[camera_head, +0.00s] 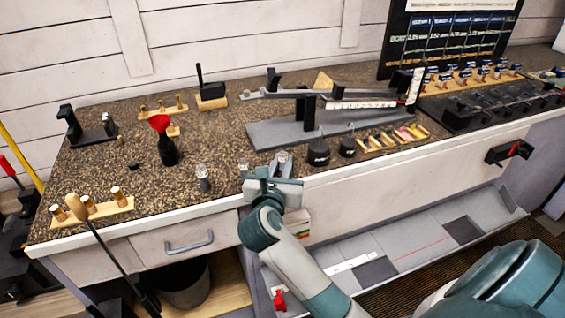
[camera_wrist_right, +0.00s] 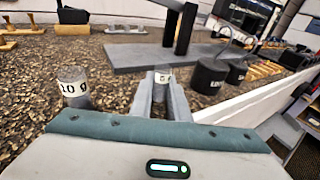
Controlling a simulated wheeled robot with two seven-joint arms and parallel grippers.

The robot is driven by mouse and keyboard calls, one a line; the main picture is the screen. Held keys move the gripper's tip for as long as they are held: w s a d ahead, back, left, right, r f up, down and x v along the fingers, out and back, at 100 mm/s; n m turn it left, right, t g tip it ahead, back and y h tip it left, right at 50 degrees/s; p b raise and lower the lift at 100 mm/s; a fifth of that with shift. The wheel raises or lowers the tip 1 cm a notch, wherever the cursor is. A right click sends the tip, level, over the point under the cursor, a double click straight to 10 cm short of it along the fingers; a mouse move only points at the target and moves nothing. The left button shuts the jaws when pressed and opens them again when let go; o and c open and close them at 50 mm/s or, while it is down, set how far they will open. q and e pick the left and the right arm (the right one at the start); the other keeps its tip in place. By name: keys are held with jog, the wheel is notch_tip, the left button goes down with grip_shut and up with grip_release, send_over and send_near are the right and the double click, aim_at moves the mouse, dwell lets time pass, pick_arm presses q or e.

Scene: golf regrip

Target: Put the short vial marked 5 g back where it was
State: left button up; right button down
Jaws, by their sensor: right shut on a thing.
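In the right wrist view, my right gripper (camera_wrist_right: 161,92) is shut on a short pale vial (camera_wrist_right: 163,77) whose label shows a 5. The fingers hide most of the vial, and I cannot tell whether its base touches the worktop. A vial marked 10 g (camera_wrist_right: 75,88) stands upright on the worktop to the left of my fingers. In the head view, my right gripper (camera_head: 272,172) is at the front edge of the speckled worktop (camera_head: 225,145). Small vials stand to its left, one of them clear of the gripper (camera_head: 203,180). My left gripper is not in view.
Two black cylinders (camera_head: 318,153) stand close to the right of my gripper. A grey stand base (camera_head: 270,132) lies behind it. A dark bottle with a red funnel (camera_head: 161,124) stands farther left. Bare worktop lies between the bottle and the grey base.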

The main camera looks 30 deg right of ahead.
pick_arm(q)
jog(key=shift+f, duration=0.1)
pick_arm(e)
jog(key=shift+f, duration=0.15)
jog(key=c, duration=1.7)
grip_release()
